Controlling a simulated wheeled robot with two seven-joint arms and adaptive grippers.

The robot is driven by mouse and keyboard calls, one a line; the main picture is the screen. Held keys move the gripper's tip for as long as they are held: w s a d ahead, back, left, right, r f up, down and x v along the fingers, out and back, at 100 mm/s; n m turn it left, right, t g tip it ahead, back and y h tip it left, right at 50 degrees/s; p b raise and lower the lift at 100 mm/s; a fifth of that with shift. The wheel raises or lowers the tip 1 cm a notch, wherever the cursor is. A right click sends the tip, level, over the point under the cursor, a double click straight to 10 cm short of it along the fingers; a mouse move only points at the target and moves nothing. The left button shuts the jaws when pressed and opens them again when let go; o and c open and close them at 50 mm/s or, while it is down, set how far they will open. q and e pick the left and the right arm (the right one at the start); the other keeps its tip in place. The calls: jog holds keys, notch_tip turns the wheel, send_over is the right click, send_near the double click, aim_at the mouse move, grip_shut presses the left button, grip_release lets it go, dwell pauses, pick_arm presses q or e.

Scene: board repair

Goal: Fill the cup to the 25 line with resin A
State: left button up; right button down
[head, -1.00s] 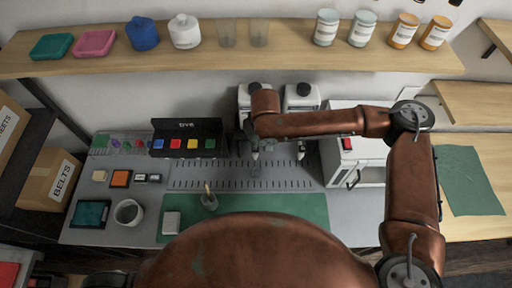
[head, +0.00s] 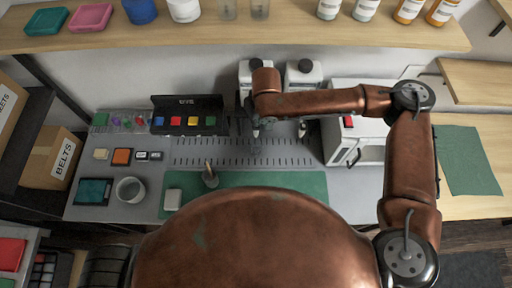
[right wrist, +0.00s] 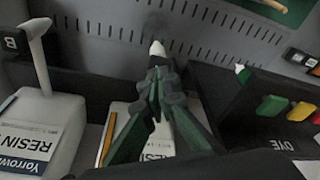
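Two white pump bottles stand at the back of the bench. The right one (head: 303,76) is clear in the head view; my right arm partly covers the left one (head: 244,75). In the right wrist view one bottle (right wrist: 38,125) shows a "B" and a RESIN label; the other bottle (right wrist: 160,143) is partly behind my fingers, its letter hidden. My right gripper (right wrist: 158,82) is over this bottle's pump, fingertips together, just behind a white nozzle tip (right wrist: 157,48). Contact with the pump is unclear. Two clear cups (head: 228,9) (head: 260,9) stand on the shelf. A cup under the nozzle cannot be made out.
The dye rack (head: 187,118) stands left of the bottles. A white box with a red switch (head: 348,122) stands right. A green mat (head: 260,180), a grey pot (head: 130,189) and a small holder (head: 210,176) are in front. The slotted plate (head: 215,155) looks largely clear.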

jog(key=shift+f, duration=0.8)
dwell(2.2)
dwell(1.6)
jog(key=shift+r+p, duration=0.95)
jog(key=shift+p, duration=0.3)
jog(key=shift+f, duration=0.15)
dwell(0.3)
